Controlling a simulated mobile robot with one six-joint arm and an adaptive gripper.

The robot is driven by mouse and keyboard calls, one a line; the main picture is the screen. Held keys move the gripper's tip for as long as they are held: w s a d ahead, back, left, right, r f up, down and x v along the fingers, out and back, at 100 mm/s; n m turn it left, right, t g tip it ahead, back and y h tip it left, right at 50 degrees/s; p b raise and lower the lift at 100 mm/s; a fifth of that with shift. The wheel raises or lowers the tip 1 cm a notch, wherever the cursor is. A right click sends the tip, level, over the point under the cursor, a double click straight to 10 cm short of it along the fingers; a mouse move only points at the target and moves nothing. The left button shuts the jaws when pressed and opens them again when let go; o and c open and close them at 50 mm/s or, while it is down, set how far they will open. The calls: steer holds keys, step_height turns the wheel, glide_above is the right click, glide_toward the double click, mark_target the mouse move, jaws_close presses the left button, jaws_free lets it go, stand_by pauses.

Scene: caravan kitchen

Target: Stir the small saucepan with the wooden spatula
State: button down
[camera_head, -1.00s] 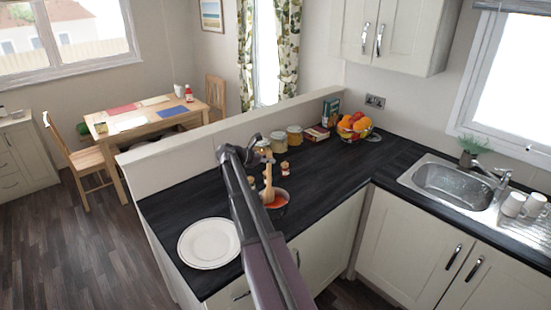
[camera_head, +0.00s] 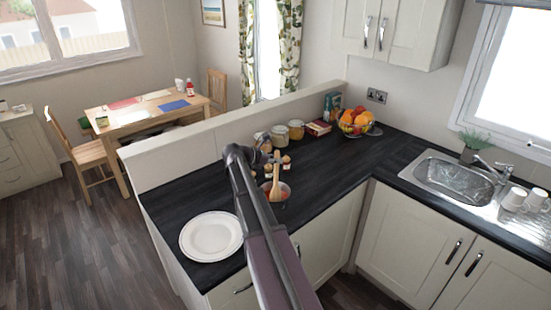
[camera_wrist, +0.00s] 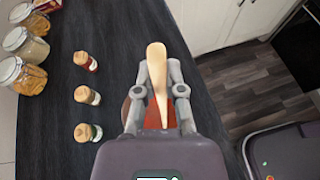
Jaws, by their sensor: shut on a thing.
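The wooden spatula (camera_wrist: 156,62) is held between the two fingers of my gripper (camera_wrist: 158,88), which is shut on its handle. In the head view the spatula (camera_head: 276,178) stands roughly upright, its lower end inside the small saucepan (camera_head: 285,197). The saucepan holds orange-red contents, which also show below the fingers in the wrist view (camera_wrist: 153,117). My gripper (camera_head: 270,168) is above the saucepan in the head view, partly behind my arm.
Three small spice jars (camera_wrist: 88,95) stand beside the pan. Larger storage jars (camera_head: 279,133) line the low wall behind. A fruit bowl (camera_head: 356,124) stands in the counter corner and a white plate (camera_head: 211,237) lies near the left end. The sink (camera_head: 455,178) is at right.

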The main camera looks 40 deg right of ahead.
steer(key=shift+w+d, duration=1.7)
steer(key=shift+w, duration=0.75)
steer(key=shift+s+a, duration=0.55)
steer(key=shift+s, duration=0.25)
steer(key=shift+s+a, duration=0.6)
steer(key=shift+s, duration=0.2)
steer(key=shift+s+a, duration=0.55)
steer(key=shift+s, duration=0.25)
steer(key=shift+w+d+r+p, duration=0.25)
steer(key=shift+w+d, duration=0.15)
steer(key=shift+w, duration=0.2)
steer(key=shift+w+d+r+p, duration=0.2)
steer(key=shift+w+d, duration=0.2)
steer(key=shift+w, duration=0.15)
step_height(320, 180, up, 10)
steer(key=p, duration=1)
